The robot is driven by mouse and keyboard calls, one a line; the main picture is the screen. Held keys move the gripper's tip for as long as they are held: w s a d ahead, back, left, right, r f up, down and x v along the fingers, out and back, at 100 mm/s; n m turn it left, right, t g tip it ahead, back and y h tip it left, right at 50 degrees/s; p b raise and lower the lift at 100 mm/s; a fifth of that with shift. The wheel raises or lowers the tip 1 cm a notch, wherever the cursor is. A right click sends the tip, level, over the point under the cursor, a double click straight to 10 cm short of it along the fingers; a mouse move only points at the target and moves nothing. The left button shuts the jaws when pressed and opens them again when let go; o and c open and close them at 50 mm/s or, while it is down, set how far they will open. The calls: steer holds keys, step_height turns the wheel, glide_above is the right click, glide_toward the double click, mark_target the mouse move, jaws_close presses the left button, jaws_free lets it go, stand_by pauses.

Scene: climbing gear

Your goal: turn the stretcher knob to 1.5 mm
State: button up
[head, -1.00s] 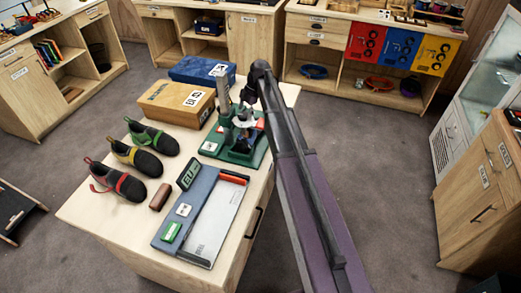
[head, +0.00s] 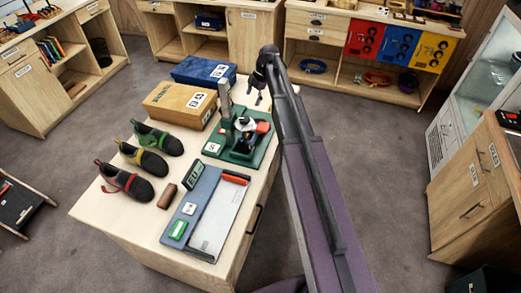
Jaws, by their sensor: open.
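The stretcher (head: 243,141) is a green-based device at the back right of the wooden bench, with a grey upright post, a white round part on top and a red-orange part at its right. Which part is its knob is too small to tell. My gripper (head: 259,98) is open and empty. It appears beyond the stretcher and slightly right of it in the picture, apart from it. A dark display (head: 194,176) with pale digits stands at the back of a blue-grey measuring board (head: 213,212); its reading is not clear.
Several shoes (head: 149,161) stand on the bench's left side, beside a small brown block (head: 167,196). A tan box (head: 180,104) and a blue box (head: 204,71) stand at the back. Open floor lies right of the bench, before the cabinet (head: 476,200).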

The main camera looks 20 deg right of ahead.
steer(key=shift+p+v, duration=1.85)
steer(key=shift+v, duration=0.45)
steer(key=s+a+f+m+h+b, duration=0.2)
steer(key=s+f+m+b, duration=0.2)
steer(key=s+m, duration=0.4)
steer(key=s+a+f+m+h+b, duration=0.1)
steer(key=s+a+f+m+b, duration=0.2)
steer(key=s+m, duration=0.6)
steer(key=shift+s+f+t+h+b, duration=0.35)
steer(key=shift+s+f+b, duration=1.15)
steer(key=shift+s, duration=1.95)
steer(key=shift+a+f+p, duration=0.1)
steer(key=shift+f+p, duration=0.15)
steer(key=shift+p, duration=0.15)
step_height(320, 180, up, 11)
steer(key=n+p, duration=0.2)
steer(key=p, duration=0.9)
glide_above(244, 118)
steer(key=shift+r+h, duration=0.15)
steer(key=shift+h, duration=0.3)
step_height(244, 118, down, 14)
steer(key=b, duration=1.3)
steer(key=shift+r, duration=0.1)
